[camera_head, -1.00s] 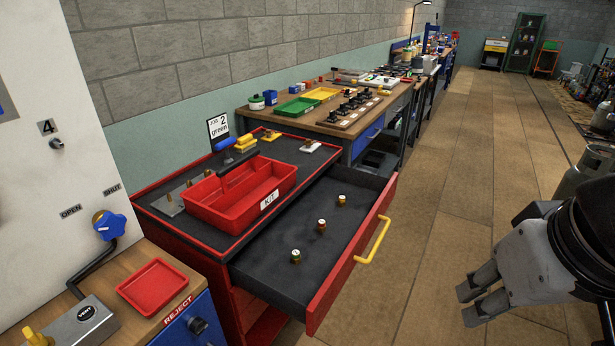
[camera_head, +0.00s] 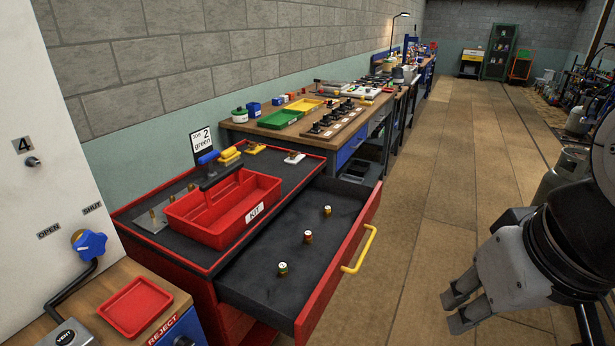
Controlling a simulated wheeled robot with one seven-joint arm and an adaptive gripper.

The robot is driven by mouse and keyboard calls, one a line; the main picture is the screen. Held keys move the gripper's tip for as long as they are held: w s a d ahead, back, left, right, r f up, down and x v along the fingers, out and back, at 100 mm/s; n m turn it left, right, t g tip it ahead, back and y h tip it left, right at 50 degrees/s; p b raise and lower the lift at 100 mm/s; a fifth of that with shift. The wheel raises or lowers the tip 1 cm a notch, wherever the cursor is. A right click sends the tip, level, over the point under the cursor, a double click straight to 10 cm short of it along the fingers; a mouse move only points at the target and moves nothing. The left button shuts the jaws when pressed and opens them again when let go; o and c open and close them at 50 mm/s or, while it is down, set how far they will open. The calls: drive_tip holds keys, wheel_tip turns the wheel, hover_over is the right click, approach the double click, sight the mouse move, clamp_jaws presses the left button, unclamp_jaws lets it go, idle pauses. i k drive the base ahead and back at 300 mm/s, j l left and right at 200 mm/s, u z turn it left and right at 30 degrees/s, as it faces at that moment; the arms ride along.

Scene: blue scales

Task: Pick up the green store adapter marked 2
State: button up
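Three small brass adapters with coloured bands stand upright in the open drawer of the red cabinet. The nearest (camera_head: 282,268) has a green band and a pale top with a mark too small to read. The middle adapter (camera_head: 308,237) looks red-banded, and the farthest adapter (camera_head: 327,211) looks yellow-banded. A card (camera_head: 202,141) on the cabinet reads "JOB 2 green". My gripper (camera_head: 456,302) is at the lower right, over the floor, to the right of the drawer and apart from it. Its two fingers are spread and empty.
The drawer (camera_head: 265,293) has a red front and yellow handle (camera_head: 360,248), projecting into the aisle. A red KIT tote (camera_head: 222,232) stands on the cabinet top. A red REJECT tray (camera_head: 135,305) is at lower left. The wooden floor between drawer and gripper is clear.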

sight(283, 268)
drive_tip(key=u, duration=0.5)
drive_tip(key=k, duration=0.2)
drive_tip(key=i+j+u, duration=0.1)
drive_tip(key=i, duration=0.4)
drive_tip(key=i+j+u, duration=0.15)
drive_tip(key=i+j, duration=0.15)
drive_tip(key=i, duration=0.15)
